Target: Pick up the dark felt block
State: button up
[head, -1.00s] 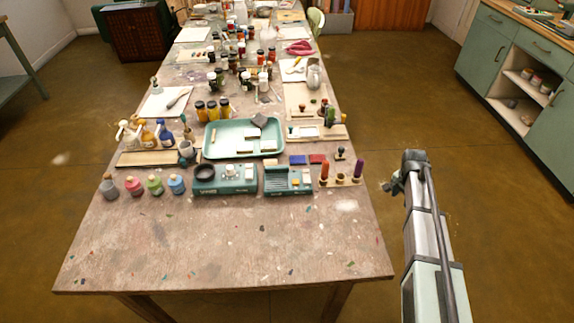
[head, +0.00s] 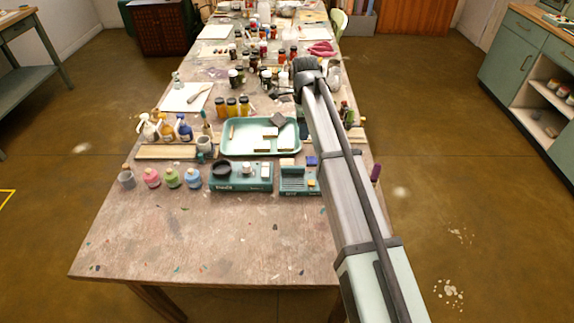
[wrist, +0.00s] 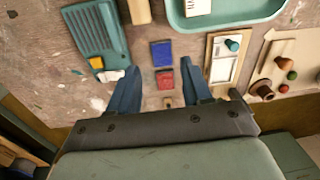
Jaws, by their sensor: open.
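The dark felt block (head: 278,121) is a small dark grey block at the back right of the shallow pale green tray (head: 231,151) in the head view. The wrist view shows only a corner of the tray (wrist: 232,26), and the dark block is not visible there. My gripper (wrist: 160,76) is open, its two blue fingers apart with nothing held. It is above the table, over a blue pad (wrist: 162,53) and a red pad (wrist: 164,79). In the head view my arm reaches over the table's right side, right of the dark block.
Light blocks (head: 270,132) lie near the dark block in the tray. A teal ridged holder (wrist: 95,38) and a wooden board with a white panel (wrist: 221,60) flank the pads. Pigment jars (head: 231,106) stand behind the tray. The table's front (head: 200,245) is mostly clear.

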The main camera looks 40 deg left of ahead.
send_over(287, 162)
jog(key=shift+m, duration=0.3)
notch_tip(287, 162, down, 14)
jog(key=shift+w+r, duration=0.1)
jog(key=shift+r, duration=0.1)
jog(key=c, duration=0.8)
notch_tip(287, 162, up, 10)
dwell(0.8)
